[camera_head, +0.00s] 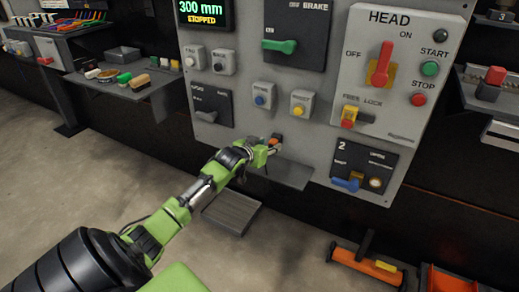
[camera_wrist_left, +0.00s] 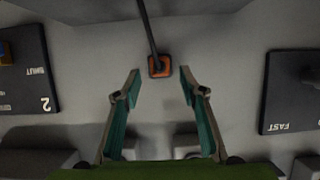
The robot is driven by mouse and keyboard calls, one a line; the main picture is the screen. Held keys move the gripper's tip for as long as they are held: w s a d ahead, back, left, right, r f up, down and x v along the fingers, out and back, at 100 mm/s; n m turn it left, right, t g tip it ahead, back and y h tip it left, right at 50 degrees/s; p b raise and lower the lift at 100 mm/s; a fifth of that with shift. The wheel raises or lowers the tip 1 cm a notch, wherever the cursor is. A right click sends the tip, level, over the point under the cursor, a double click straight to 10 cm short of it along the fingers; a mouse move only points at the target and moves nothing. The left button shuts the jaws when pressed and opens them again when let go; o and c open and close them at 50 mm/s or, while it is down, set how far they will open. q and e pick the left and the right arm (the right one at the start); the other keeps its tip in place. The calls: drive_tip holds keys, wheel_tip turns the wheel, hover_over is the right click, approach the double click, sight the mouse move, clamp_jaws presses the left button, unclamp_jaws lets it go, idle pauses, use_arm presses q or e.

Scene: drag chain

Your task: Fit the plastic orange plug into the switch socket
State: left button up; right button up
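A small orange square piece, which looks like the plug (camera_wrist_left: 159,66), sits against the grey panel in the left wrist view, with a dark rod or cable running up from it. It also shows small in the head view (camera_head: 276,137). I cannot tell how deep it sits, and no separate socket shows. My left gripper (camera_wrist_left: 160,80) is open, its fingertips spread on either side of the orange piece, with a gap to each. In the head view my left gripper (camera_head: 271,147) is at the panel, just above a small grey shelf. My right gripper is not in view.
The grey control panel (camera_head: 330,125) carries a green lever (camera_head: 279,46), a red lever (camera_head: 381,64) and several buttons. The small shelf (camera_head: 285,173) juts out below my left gripper. Loaded side shelves (camera_head: 110,80) stand left. An orange-handled tool (camera_head: 368,266) lies on the floor.

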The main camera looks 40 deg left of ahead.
use_arm(q)
drive_tip(key=v, duration=0.9)
drive_tip(key=shift+s+r, duration=0.2)
drive_tip(key=shift+s, duration=0.15)
